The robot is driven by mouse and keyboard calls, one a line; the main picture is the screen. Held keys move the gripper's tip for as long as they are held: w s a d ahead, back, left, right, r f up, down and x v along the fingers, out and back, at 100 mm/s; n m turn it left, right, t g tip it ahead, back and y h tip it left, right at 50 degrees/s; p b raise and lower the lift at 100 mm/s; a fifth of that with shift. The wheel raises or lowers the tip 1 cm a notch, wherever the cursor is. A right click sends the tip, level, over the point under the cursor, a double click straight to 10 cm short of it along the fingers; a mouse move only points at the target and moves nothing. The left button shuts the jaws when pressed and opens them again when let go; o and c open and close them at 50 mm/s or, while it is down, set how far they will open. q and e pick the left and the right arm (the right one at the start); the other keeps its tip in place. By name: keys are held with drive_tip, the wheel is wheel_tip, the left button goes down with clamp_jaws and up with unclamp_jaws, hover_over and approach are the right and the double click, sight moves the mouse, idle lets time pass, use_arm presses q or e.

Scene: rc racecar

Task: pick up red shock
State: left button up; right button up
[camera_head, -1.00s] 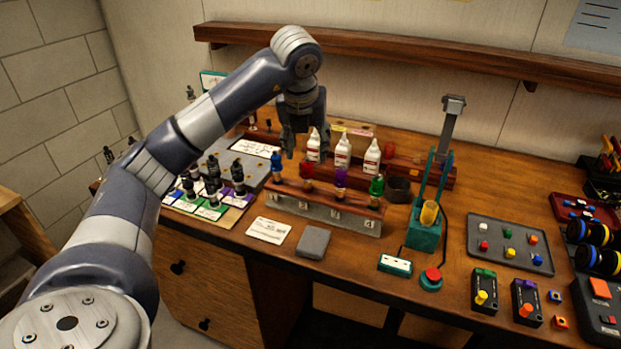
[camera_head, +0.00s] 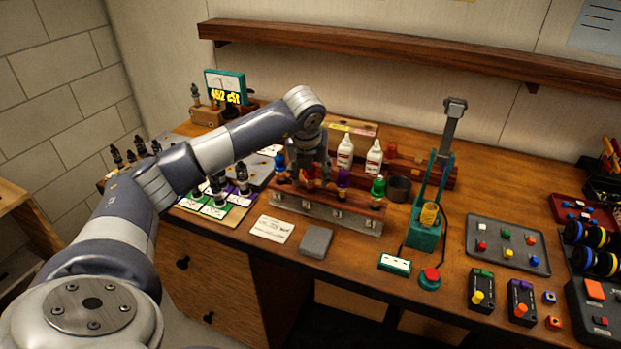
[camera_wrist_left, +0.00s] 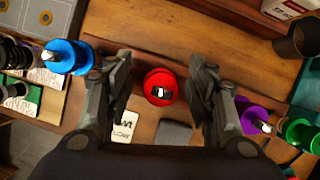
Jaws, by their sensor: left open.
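The red shock (camera_head: 309,174) stands in the wooden rack (camera_head: 335,222), between the blue shock (camera_head: 281,166) on its left and the purple shock (camera_head: 343,178) on its right. The green shock (camera_head: 377,188) is at the rack's right end. My left gripper (camera_head: 309,172) is over the red shock, pointing down. In the left wrist view the red shock's round top (camera_wrist_left: 160,87) lies between the two open fingers (camera_wrist_left: 162,105), with a gap on each side. Its lower part is hidden. My right gripper is not in view.
White bottles (camera_head: 345,152) stand close behind the rack. A teal press stand (camera_head: 424,230) is to the right, with a dark cup (camera_head: 399,188) beside it. A grey pad (camera_head: 316,241) and a white card (camera_head: 272,229) lie in front of the rack.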

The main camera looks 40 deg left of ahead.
use_arm(q)
drive_tip(key=c, duration=1.2)
drive_tip(key=shift+d+r, duration=0.1)
drive_tip(key=shift+r, duration=0.4)
wheel_tip(320, 180, up, 8)
drive_tip(key=shift+r+b, duration=0.2)
drive_tip(key=shift+b, duration=0.75)
drive_tip(key=shift+r, duration=0.7)
wheel_tip(320, 180, up, 7)
drive_tip(key=p, duration=0.6)
